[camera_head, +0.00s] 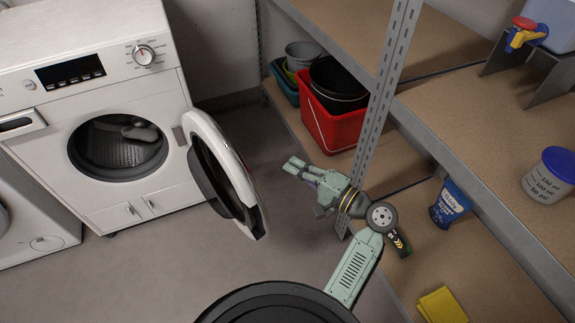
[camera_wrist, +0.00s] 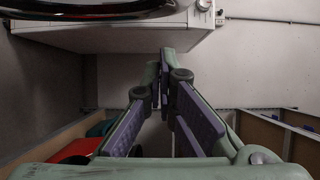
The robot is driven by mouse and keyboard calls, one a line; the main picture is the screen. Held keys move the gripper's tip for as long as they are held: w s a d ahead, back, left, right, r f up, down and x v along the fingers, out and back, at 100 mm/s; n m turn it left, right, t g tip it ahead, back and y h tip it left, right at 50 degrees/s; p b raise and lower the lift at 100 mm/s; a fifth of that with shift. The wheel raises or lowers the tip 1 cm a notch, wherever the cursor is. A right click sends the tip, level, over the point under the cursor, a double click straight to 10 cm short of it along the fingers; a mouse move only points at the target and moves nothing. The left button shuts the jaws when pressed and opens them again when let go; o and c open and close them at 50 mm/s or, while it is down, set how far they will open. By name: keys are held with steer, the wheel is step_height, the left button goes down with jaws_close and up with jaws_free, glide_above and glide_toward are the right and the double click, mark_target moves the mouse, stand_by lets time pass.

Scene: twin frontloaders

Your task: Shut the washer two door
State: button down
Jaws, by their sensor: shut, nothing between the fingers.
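A white front-loading washer (camera_head: 60,110) stands at the left in the head view, its round drum opening (camera_head: 118,148) uncovered. Its round door (camera_head: 226,176) is swung wide open, hinged on the right side of the opening and pointing toward me. No label shows which washer is number two. My gripper (camera_head: 291,164) is to the right of the door, apart from it, pointing left and away. In the wrist view my gripper (camera_wrist: 165,65) has its fingertips together and holds nothing. Part of a dark round rim and the washer (camera_wrist: 120,38) show at the top there.
Another white machine (camera_head: 30,225) is partly visible at the lower left. Grey floor in front of the washer is clear.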

steer(key=w+a+p, duration=0.2)
steer(key=w+a, duration=0.1)
steer(key=a, duration=0.6)
steer(key=shift+w+a, duration=0.15)
steer(key=shift+w, duration=0.05)
steer(key=shift+s, duration=0.1)
